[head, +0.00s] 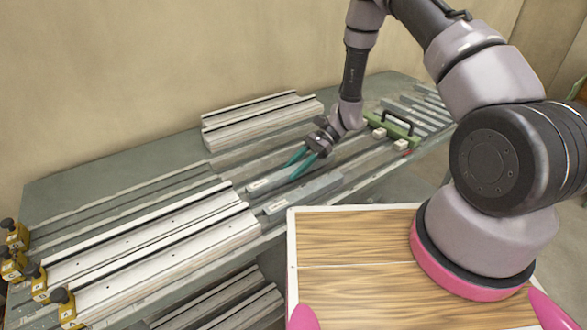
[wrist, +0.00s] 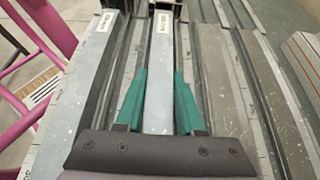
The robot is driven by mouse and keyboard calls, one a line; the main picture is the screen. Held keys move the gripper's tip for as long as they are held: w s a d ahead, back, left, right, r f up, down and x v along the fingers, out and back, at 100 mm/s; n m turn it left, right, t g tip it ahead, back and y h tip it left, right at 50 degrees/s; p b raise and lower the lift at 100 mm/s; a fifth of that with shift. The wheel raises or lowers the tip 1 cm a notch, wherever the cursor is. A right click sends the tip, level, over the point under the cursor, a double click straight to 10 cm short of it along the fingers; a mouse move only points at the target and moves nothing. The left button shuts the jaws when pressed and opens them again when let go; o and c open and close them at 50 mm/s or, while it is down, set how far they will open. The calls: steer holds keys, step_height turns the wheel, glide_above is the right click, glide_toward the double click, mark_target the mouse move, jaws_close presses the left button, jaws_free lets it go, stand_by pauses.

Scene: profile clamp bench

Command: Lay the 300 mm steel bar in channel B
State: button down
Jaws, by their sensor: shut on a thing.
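My gripper (head: 290,168), with teal fingers, is shut on a grey steel bar (head: 267,181) that has a white label at its left end. In the wrist view the bar (wrist: 159,85) runs lengthwise between the fingers (wrist: 158,85), its label at the far end. The label is too small to read. The bar is low over the bench; I cannot tell whether it touches. Pale channel profiles (head: 160,240) lie to the left, with yellow clamp blocks (head: 36,278) at their left ends. I cannot read which one is channel B.
A second labelled bar (head: 308,192) lies beside the held one, nearer my body; it also shows in the wrist view (wrist: 103,50). A pale rail (head: 260,120) stands behind. A green tool with a black handle (head: 395,130) and several strips lie right. The channels look empty.

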steer(key=shift+f, duration=0.25)
steer(key=c, duration=0.5)
jaws_free()
steer(key=shift+f, duration=0.15)
steer(key=shift+r, duration=0.45)
steer(key=v, duration=1.2)
steer(key=shift+w+r, duration=0.15)
steer(key=shift+r, duration=0.15)
steer(key=s+d+r+n+t+h, duration=0.2)
steer(key=d+r+t, duration=0.1)
steer(key=r, duration=0.9)
steer(key=s+d+r+n+t+h, duration=0.2)
steer(key=d+r, duration=0.2)
steer(key=r, duration=0.8)
steer(key=s+d+r+n+t+h, duration=0.1)
steer(key=s+d+r+t, duration=0.1)
steer(key=s+r+t, duration=0.1)
steer(key=s+d+r+n+t+h, duration=0.1)
steer(key=s+d+r+t, duration=0.1)
steer(key=s+r, duration=0.4)
steer(key=s+d+r+n+t+h, duration=0.1)
steer(key=s+d+r+t+h, duration=0.1)
steer(key=s+d+r+t, duration=0.1)
steer(key=shift+s+r+t, duration=0.5)
steer(key=shift+s+r, duration=0.65)
